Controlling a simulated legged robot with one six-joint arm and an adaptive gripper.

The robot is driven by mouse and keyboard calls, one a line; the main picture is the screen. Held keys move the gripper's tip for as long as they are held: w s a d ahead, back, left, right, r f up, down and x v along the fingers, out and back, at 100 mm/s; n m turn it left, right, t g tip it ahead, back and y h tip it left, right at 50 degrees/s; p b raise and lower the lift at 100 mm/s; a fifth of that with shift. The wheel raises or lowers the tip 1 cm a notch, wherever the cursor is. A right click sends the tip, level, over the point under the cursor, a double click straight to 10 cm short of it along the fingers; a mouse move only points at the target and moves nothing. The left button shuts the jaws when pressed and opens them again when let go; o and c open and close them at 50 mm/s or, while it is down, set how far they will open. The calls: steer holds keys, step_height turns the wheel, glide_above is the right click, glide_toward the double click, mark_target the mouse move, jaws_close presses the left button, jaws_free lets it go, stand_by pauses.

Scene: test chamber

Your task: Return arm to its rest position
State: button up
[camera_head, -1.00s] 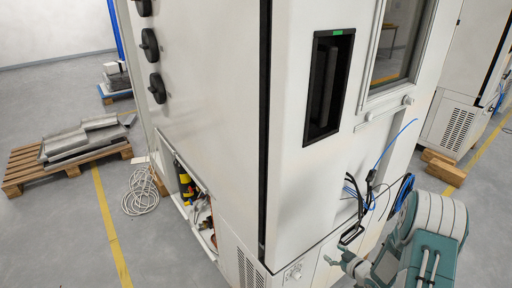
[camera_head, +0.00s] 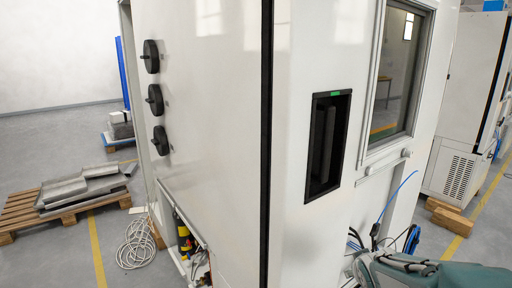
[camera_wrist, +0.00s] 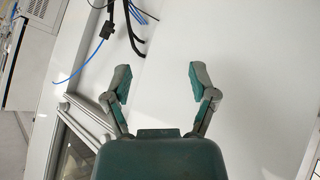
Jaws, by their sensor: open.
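My gripper (camera_wrist: 156,82) shows in the wrist view with its two green-and-grey fingers spread apart and nothing between them. Beyond the fingers is a plain white cabinet surface (camera_wrist: 225,50). In the head view my green arm is at the bottom right, in front of the lower part of the white test chamber (camera_head: 220,120). The gripper's fingers cannot be made out in the head view.
Black and blue cables (camera_head: 378,232) hang at the chamber's front, close to my arm; they also show in the wrist view (camera_wrist: 125,25). A pallet with metal parts (camera_head: 28,212) and coiled cable (camera_head: 137,243) lie at left. Wooden blocks (camera_head: 450,216) lie at right.

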steer(key=s+a+r+m+g, duration=0.1)
steer(key=s+a+r, duration=0.1)
steer(key=s, duration=0.5)
steer(key=s+a+r+g+y, duration=0.1)
steer(key=s+a, duration=0.3)
steer(key=s, duration=0.4)
steer(key=s+a+r+m+g+y, duration=0.1)
steer(key=s+a+r, duration=0.2)
steer(key=s, duration=0.4)
steer(key=shift+s+a+r+m, duration=0.15)
steer(key=shift+a+m, duration=0.15)
steer(key=shift+a, duration=0.1)
stand_by(0.8)
